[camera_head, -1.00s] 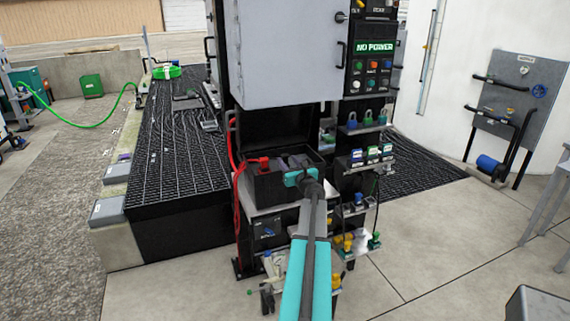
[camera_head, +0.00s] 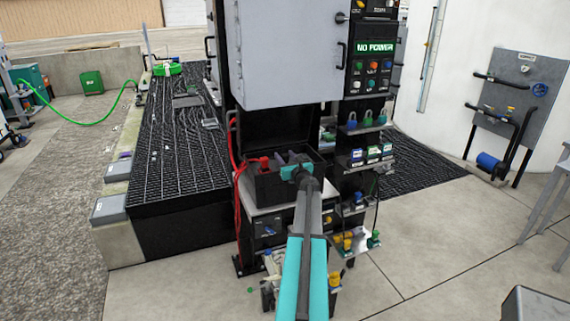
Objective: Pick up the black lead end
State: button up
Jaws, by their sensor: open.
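My gripper (camera_head: 292,164) is over the open black box (camera_head: 272,188) below the grey cabinet, at the right part of its opening. Its dark fingers stand apart, with a teal body behind them. I cannot make out the black lead end; dark parts, my gripper and my arm cover that area. A red clamp (camera_head: 262,163) sits at the left of the box, with a red cable (camera_head: 238,205) hanging down the box's left side.
The grey cabinet (camera_head: 285,55) stands above the box. A panel reading "NO POWER" (camera_head: 374,47) and small shelves with padlocks (camera_head: 366,122) and coloured parts are at the right. Black grating (camera_head: 175,160) lies left. Open concrete floor is at the right.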

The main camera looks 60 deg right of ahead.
grip_shut()
jog(key=shift+r, duration=0.15)
jog(key=shift+r+b, duration=0.35)
jog(key=shift+r, duration=4.5)
